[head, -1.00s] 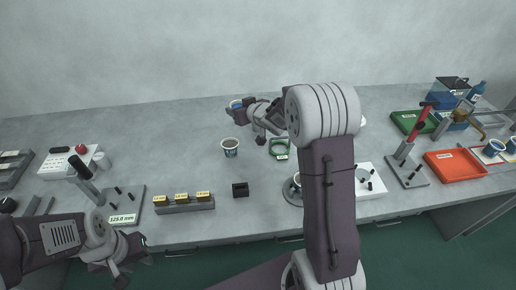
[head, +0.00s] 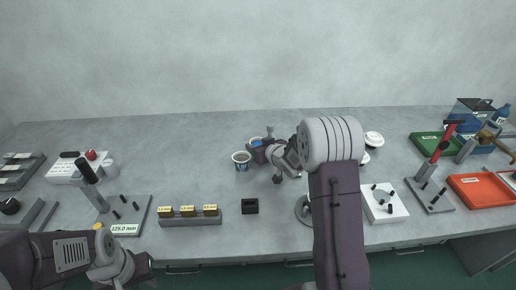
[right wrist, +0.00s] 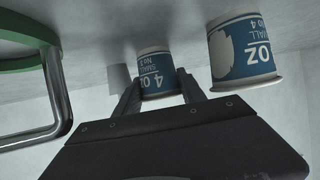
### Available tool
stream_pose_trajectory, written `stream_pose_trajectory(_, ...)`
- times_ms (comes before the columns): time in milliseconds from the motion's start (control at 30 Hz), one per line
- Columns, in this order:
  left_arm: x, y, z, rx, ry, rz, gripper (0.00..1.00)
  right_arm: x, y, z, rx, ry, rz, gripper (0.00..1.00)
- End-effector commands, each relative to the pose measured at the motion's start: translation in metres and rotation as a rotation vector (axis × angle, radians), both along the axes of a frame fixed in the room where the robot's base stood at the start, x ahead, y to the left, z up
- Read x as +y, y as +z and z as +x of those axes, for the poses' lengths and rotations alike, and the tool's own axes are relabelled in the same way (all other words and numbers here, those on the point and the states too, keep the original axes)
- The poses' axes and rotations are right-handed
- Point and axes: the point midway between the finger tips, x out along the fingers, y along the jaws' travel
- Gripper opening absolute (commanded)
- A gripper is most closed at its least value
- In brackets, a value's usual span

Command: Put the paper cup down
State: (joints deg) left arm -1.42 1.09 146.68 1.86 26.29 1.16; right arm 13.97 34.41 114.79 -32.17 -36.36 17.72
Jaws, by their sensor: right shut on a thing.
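A white and blue paper cup (right wrist: 158,72), marked 4 oz small No 3, is between the fingers of my right gripper (right wrist: 160,85), which is shut on it. In the head view the same cup (head: 255,141) is partly hidden by my right gripper (head: 259,149). Its base is close to the tabletop; I cannot tell whether it touches. A second cup (right wrist: 240,50), marked No 4, stands on the table beside it and also shows in the head view (head: 241,161). My left gripper (head: 145,268) is low at the left; its jaws are unclear.
A green ring with a metal handle (right wrist: 58,95) is at the left of the wrist view. A block rack (head: 190,216), a small black block (head: 250,206) and a white plate with pegs (head: 385,205) lie nearer. An orange tray (head: 480,190) is at the right. The table's back is clear.

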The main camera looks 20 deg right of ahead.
Motion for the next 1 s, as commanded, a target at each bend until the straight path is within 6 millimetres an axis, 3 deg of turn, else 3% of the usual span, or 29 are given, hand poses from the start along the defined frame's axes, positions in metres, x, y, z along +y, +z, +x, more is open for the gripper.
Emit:
stream_pose_trajectory(300, 0.000, -0.003, 0.000, 0.000, 0.000, 0.000, 0.33, 0.000, -0.003, 0.000, 0.000, -0.001, 0.000, 0.10)
stream_pose_trajectory(333, 0.000, -0.003, 0.000, 0.000, 0.000, 0.000, 0.33, 0.000, -0.003, 0.000, 0.000, -0.001, 0.000, 0.50)
stream_pose_trajectory(367, 0.000, -0.002, 0.000, 0.000, 0.000, 0.000, 0.33, 0.000, -0.002, 0.000, 0.000, -0.001, 0.000, 0.56)
stream_pose_trajectory(767, 0.000, 0.004, 0.000, 0.000, 0.000, 0.000, 0.33, 0.000, 0.005, -0.001, 0.001, -0.001, 0.000, 0.56)
stream_pose_trajectory(1000, 0.000, 0.009, 0.000, 0.000, 0.000, 0.000, 0.33, -0.006, 0.023, -0.039, 0.000, -0.003, 0.000, 0.56)
